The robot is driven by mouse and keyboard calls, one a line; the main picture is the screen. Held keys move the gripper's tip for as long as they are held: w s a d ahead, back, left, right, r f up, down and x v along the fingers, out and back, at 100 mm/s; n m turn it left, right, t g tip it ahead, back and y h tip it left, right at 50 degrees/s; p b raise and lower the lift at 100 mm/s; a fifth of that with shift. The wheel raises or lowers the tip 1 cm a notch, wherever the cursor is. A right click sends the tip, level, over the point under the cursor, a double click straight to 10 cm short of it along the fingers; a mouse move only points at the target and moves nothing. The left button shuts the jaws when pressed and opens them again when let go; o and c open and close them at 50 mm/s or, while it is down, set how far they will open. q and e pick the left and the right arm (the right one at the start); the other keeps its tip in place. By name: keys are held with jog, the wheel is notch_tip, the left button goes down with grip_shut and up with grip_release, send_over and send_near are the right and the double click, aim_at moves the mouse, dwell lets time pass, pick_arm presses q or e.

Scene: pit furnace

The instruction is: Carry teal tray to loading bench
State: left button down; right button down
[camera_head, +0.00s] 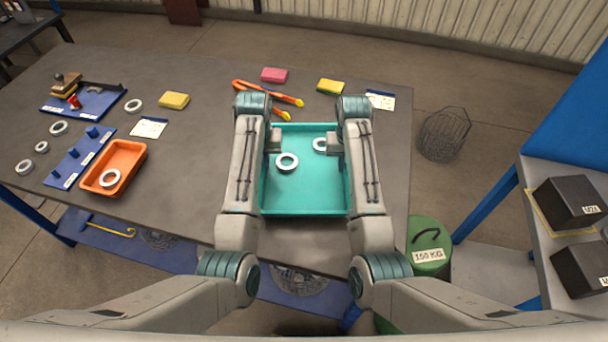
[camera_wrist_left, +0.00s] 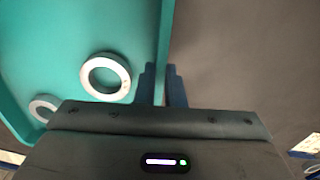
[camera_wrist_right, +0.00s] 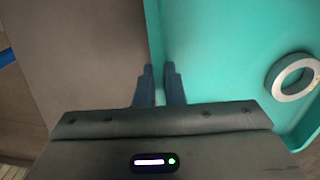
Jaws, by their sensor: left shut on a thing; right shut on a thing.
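The teal tray (camera_head: 305,200) lies at the front right part of the grey table in the head view, with two pale rings (camera_head: 287,162) in it. My left gripper (camera_head: 272,140) is at the tray's left wall. In the left wrist view its fingers (camera_wrist_left: 164,85) are shut on the tray wall (camera_wrist_left: 163,40). My right gripper (camera_head: 337,142) is at the right wall. In the right wrist view its fingers (camera_wrist_right: 158,85) are shut on that wall (camera_wrist_right: 154,35). I cannot tell whether the tray touches the table. No bench is clearly marked as the loading bench.
Orange-handled tongs (camera_head: 268,92) lie just behind the tray. An orange bin (camera_head: 114,168), a blue peg board (camera_head: 80,158) and loose rings are on the left. A green 150 KG weight (camera_head: 429,250) stands right of the table. A grey bench (camera_head: 545,235) with black blocks (camera_head: 570,201) is far right.

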pick_arm(q)
jog(key=shift+d+f+b, duration=0.4)
jog(key=shift+d+f, duration=0.05)
pick_arm(e)
jog(key=shift+a+f, duration=0.45)
jog(key=shift+f, duration=0.05)
pick_arm(q)
jog(key=c, duration=1.5)
grip_release()
jog(key=shift+a, duration=0.1)
pick_arm(e)
jog(key=c, duration=1.5)
grip_release()
pick_arm(q)
jog(key=shift+s+r, duration=0.1)
pick_arm(e)
jog(key=shift+s+d+r, duration=0.1)
jog(key=shift+d+r, duration=0.05)
pick_arm(q)
jog(key=shift+a+r, duration=0.1)
pick_arm(e)
jog(key=shift+d, duration=0.1)
